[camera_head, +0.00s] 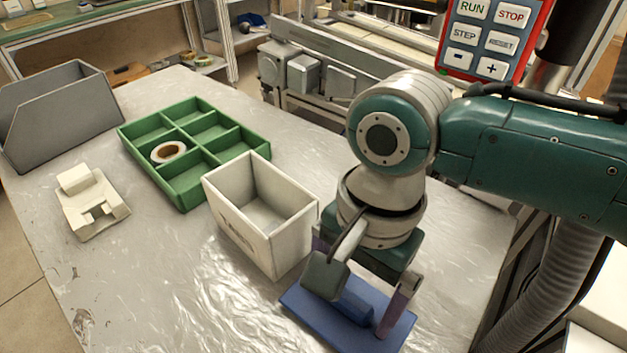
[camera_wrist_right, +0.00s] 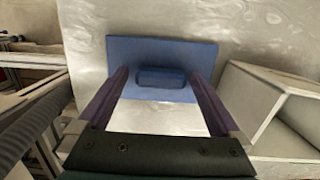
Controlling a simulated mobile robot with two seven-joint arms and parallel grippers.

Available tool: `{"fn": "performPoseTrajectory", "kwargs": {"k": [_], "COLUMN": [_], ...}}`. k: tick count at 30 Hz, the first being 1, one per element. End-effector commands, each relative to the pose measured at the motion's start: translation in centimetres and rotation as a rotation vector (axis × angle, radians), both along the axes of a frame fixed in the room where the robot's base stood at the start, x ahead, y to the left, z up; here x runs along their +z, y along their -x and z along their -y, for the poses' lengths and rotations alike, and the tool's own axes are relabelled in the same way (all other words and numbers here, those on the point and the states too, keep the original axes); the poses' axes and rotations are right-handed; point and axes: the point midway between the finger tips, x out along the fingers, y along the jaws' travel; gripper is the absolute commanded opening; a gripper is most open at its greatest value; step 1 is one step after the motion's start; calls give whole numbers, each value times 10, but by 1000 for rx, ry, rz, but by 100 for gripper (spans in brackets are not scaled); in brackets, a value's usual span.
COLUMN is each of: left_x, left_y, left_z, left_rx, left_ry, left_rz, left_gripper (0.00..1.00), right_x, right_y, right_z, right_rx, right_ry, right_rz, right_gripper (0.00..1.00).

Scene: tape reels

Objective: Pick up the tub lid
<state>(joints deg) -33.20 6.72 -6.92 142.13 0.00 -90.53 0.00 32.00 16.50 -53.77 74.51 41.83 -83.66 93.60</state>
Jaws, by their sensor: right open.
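The tub lid (camera_head: 318,318) is a flat blue plate with a raised blue block handle, lying on the table at the front, right of the white tub. It also shows in the right wrist view (camera_wrist_right: 162,52), with its handle (camera_wrist_right: 162,77) between the finger lines. My right gripper (camera_head: 357,312) is open above the lid, with its fingers on either side of the handle. It also shows in the right wrist view (camera_wrist_right: 158,82). I cannot tell whether the fingers touch the lid. The white tub (camera_head: 232,222) stands open and empty beside the lid. My left gripper is not in view.
A green divided tray (camera_head: 183,195) holds a tape reel (camera_head: 168,152) behind the tub. A cream tape dispenser (camera_head: 92,204) and a grey bin (camera_head: 55,112) stand at left. A button panel (camera_head: 490,40) hangs at the top right. The front left table area is clear.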

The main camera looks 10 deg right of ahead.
Motion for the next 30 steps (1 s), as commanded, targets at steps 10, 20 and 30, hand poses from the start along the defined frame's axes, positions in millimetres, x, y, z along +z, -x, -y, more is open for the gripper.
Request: {"fn": "performPoseTrajectory", "kwargs": {"k": [10,20,30], "left_x": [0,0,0], "left_y": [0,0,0], "left_z": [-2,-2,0], "left_rx": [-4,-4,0], "left_ry": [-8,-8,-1], "left_rz": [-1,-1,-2], "left_gripper": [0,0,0], "right_x": [1,1,1], "right_y": [0,0,0], "right_z": [0,0,0], "right_rx": [1,1,1], "right_ry": [0,0,-1], "right_rz": [0,0,1], "right_gripper": [76,39,19]}}
